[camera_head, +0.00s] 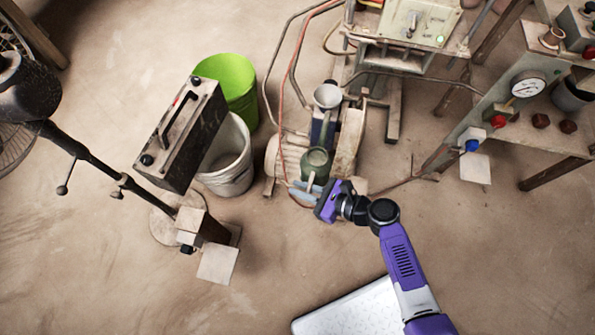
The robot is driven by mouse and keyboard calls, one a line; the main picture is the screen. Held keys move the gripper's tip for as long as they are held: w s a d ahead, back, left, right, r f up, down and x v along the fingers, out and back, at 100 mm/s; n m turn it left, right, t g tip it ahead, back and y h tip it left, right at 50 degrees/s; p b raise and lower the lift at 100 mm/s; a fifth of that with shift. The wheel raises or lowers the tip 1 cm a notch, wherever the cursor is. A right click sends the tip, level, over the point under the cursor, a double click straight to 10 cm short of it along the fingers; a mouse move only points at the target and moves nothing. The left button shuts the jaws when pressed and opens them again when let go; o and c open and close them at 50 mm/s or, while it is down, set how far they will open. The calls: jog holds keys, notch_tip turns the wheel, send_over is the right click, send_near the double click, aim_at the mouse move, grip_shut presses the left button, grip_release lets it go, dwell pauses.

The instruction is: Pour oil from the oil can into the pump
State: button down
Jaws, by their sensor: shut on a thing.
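The oil can (314,167) is a dark green vessel at the centre of the head view, roughly upright, with a pale handle pointing toward me. My gripper (307,189) is shut on this handle, on the near side of the can. The pump (318,128) stands just beyond, with a grey funnel-like cup (327,96) on top of its blue body. The can appears in front of and below the cup in the picture. I cannot tell its height or see any oil flowing.
A green bucket (234,80) and a white bucket (238,178) stand left, beside a dark box-shaped unit (182,130). A press frame (415,25) is behind the pump. A bench with a gauge (527,87) stands right. Hoses run around the pump. Foreground floor is mostly open.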

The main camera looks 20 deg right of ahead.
aim_at(313, 151)
jog(key=shift+m+g+y, duration=0.4)
jog(key=shift+g+y, duration=0.1)
jog(key=shift+g, duration=0.3)
jog(key=shift+w+d+r+p, duration=0.4)
jog(key=shift+w+d+r, duration=0.5)
jog(key=shift+w, duration=0.45)
jog(key=shift+w+d+r+p, duration=0.35)
jog(key=shift+w+d+r, duration=0.5)
jog(key=shift+w, duration=0.5)
jog(key=shift+w+d+r+p, duration=0.4)
jog(key=shift+w+d+r, duration=0.35)
jog(key=shift+w+r, duration=0.45)
jog(key=r+p, duration=0.1)
jog(key=m+p, duration=0.1)
jog(key=p, duration=0.1)
jog(key=shift+w+r+g, duration=0.25)
jog(key=shift+r+g, duration=0.05)
jog(key=shift+r, duration=0.05)
jog(key=shift+d+r+m+g+y+p, duration=0.1)
jog(key=shift+r+m+g+y+p, duration=0.5)
jog(key=shift+p, duration=0.85)
jog(key=shift+r, duration=0.15)
